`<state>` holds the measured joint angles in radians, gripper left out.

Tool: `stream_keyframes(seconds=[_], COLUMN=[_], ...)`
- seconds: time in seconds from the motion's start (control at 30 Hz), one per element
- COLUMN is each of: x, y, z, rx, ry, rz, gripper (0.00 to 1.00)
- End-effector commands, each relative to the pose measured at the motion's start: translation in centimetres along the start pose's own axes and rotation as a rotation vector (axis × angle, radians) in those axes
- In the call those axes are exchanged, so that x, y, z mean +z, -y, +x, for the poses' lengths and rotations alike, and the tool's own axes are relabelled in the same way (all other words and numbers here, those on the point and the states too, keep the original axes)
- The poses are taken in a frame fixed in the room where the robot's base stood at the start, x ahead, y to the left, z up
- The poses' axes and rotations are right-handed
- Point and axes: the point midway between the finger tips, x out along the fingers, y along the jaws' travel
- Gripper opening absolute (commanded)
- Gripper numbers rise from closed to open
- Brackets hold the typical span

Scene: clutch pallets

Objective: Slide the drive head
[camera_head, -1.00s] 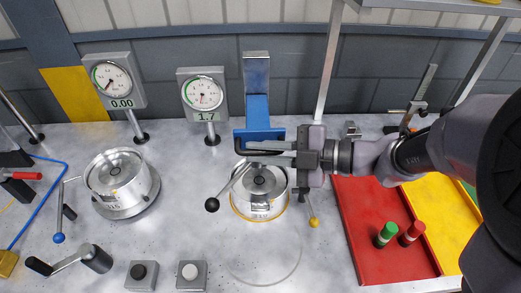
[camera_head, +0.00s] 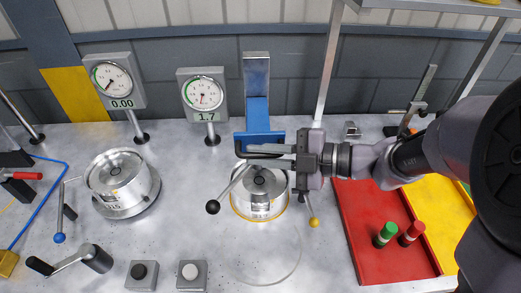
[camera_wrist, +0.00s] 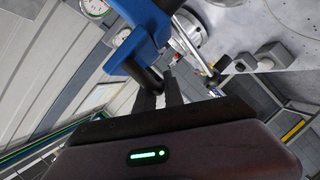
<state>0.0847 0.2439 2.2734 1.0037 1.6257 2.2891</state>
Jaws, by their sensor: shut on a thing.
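The blue drive head (camera_head: 258,118) sits on a grey upright column (camera_head: 256,75) at the back of the bench. A black handle bar (camera_head: 250,154) sticks out from its front. My gripper (camera_head: 284,155) comes in from the right and is shut on this bar. In the wrist view the blue head (camera_wrist: 146,30) and the black bar (camera_wrist: 143,76) lie just beyond my fingers (camera_wrist: 160,97). A round metal clutch unit (camera_head: 259,203) stands below the head, with a black-knobbed lever (camera_head: 213,206) beside it. The fingers partly hide the bar.
A second round unit (camera_head: 118,195) stands at left. Two gauges, a left one (camera_head: 113,80) reading 0.00 and a right one (camera_head: 203,93) reading 1.7, stand behind. A red tray (camera_head: 370,245) with green and red pegs lies at right. A shelf post (camera_head: 328,62) rises near my gripper.

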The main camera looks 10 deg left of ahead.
Motion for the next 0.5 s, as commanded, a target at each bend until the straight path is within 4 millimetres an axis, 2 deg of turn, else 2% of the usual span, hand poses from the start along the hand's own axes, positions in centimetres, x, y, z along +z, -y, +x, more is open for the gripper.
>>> stream_keyframes(seconds=[0.23,0.37,0.5], x=[2.7,3.5,3.6], y=[4.5,5.7,6.0], z=[1.1,1.4,1.5], rx=[-0.003,-0.003,-0.004], ry=[-0.001,0.000,0.000], rz=[0.010,0.006,0.004], gripper=[0.00,0.00,0.00])
